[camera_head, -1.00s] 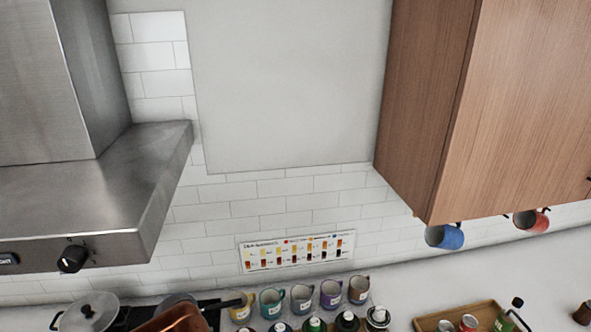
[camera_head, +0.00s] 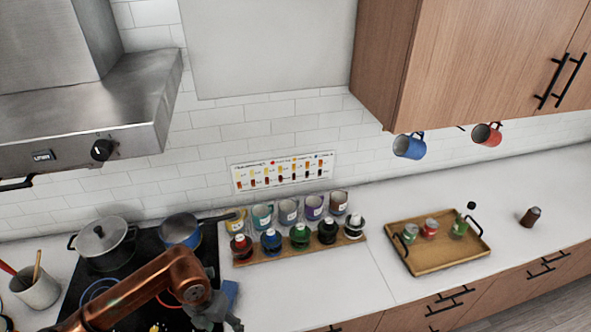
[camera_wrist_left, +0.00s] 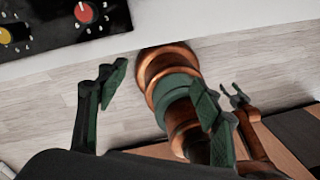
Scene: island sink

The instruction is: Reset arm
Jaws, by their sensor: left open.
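My left arm, copper-coloured, comes in from the bottom left in the head view, over the front of the cooktop. My left gripper (camera_head: 215,316) is at the bottom edge, partly cut off, by the counter just right of the cooktop. In the left wrist view, my left gripper (camera_wrist_left: 156,98) has its two dark green fingers wide apart with nothing held between them. Beyond them are copper arm links of mine and a small dark gripper (camera_wrist_left: 238,97), which looks like my right one; its jaw state is unclear. My right gripper is not in the head view.
The cooktop (camera_head: 72,297) bears a lidded pot (camera_head: 103,240) and a blue pan (camera_head: 180,230). A wooden rack (camera_head: 270,255) holds several bottles, with mugs behind. A tray (camera_head: 436,270) holds cans and a bottle. The counter (camera_head: 325,285) is clear between rack and tray.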

